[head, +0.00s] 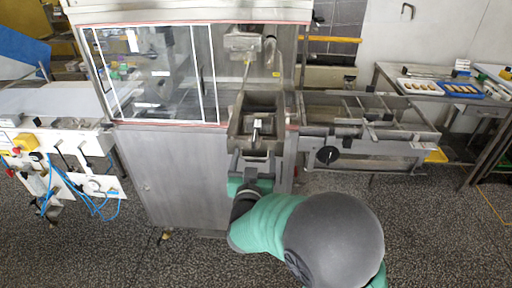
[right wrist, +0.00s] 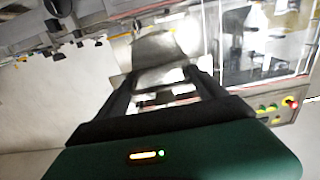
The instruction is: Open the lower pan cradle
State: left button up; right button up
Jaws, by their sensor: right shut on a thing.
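The lower pan cradle (head: 240,118) is a grey metal, box-like holder at the front of the enrober machine, right of its glazed window. Its hollow faces up in the head view. My right gripper (head: 254,154) is at the front of the cradle, pointing away from me, with its fingers closed on a metal part there. In the right wrist view the two dark fingers (right wrist: 163,72) reach to a bright grey metal piece (right wrist: 158,48), which looks like the cradle. The exact contact is blurred. My left gripper is in neither view.
The glazed machine window (head: 155,75) is left of the cradle, above a steel cabinet (head: 180,170). A mesh conveyor frame (head: 400,148) with a black knob (head: 327,155) extends right. A table with trays (head: 460,88) stands farther right. The speckled floor in front is clear.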

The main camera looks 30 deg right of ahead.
jog(key=shift+a+f, duration=0.3)
jog(key=o, duration=1.7)
jog(key=shift+c, duration=0.2)
jog(key=shift+o, duration=0.6)
jog(key=shift+s, duration=0.1)
jog(key=shift+a+r, duration=0.15)
jog(key=shift+r, duration=0.05)
jog(key=b+v, duration=0.4)
jog(key=v, duration=0.8)
